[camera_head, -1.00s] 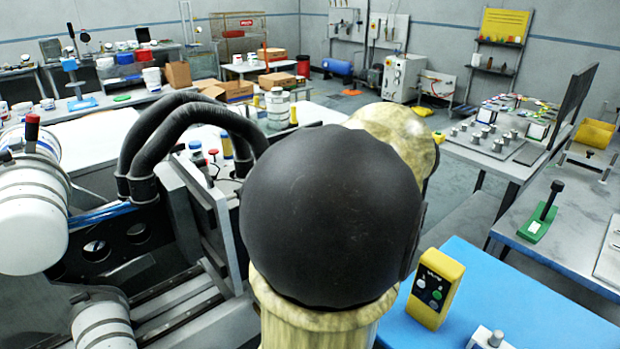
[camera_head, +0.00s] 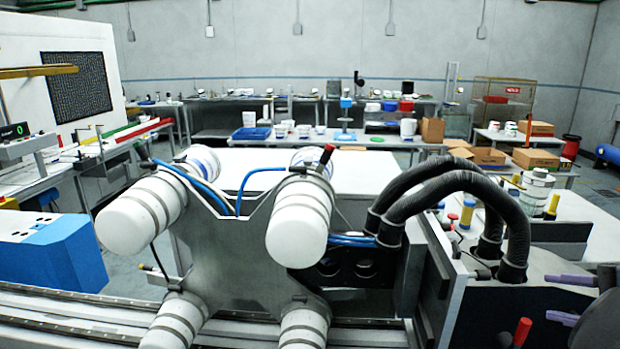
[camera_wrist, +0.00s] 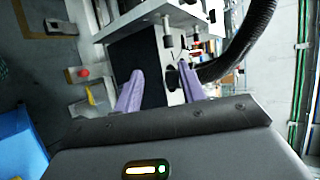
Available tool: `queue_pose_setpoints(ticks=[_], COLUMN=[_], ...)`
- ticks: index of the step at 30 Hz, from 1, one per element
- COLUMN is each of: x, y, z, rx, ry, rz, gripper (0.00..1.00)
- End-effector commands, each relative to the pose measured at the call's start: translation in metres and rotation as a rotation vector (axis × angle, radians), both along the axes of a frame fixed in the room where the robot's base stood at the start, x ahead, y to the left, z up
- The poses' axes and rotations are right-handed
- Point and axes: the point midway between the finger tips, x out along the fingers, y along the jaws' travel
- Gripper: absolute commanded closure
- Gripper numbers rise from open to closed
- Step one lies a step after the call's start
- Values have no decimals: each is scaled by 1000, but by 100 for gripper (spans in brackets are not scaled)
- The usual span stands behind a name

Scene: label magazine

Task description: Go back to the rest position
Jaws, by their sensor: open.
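My gripper (camera_head: 548,298) shows at the lower right of the head view, with two purple fingers pointing left. In the wrist view, my gripper (camera_wrist: 158,88) has its two fingers apart. I see nothing held between them. A dark block and grey metal parts of a machine show behind the fingers. In the head view the machine carries several white cylinders (camera_head: 300,222) on a grey plate (camera_head: 232,262). Thick black hoses (camera_head: 440,190) arch over its right part, close to my gripper. How far the fingers are from the machine is hard to tell.
A red-topped knob (camera_head: 520,333) stands just left of my gripper. A blue box (camera_head: 60,255) is at the far left. Benches with bins and cardboard boxes (camera_head: 488,156) line the back. Grey rails (camera_head: 80,325) run along the front.

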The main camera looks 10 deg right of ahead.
Motion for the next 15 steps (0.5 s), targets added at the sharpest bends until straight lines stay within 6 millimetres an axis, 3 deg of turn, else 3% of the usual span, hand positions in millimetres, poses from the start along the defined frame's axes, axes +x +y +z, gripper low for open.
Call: queue_pose_setpoints(ticks=[6,15], x=[40,60], y=[55,136], z=[-44,-101], rx=[-40,-279], ry=[231,518], rz=[179,490], gripper=[60,60])
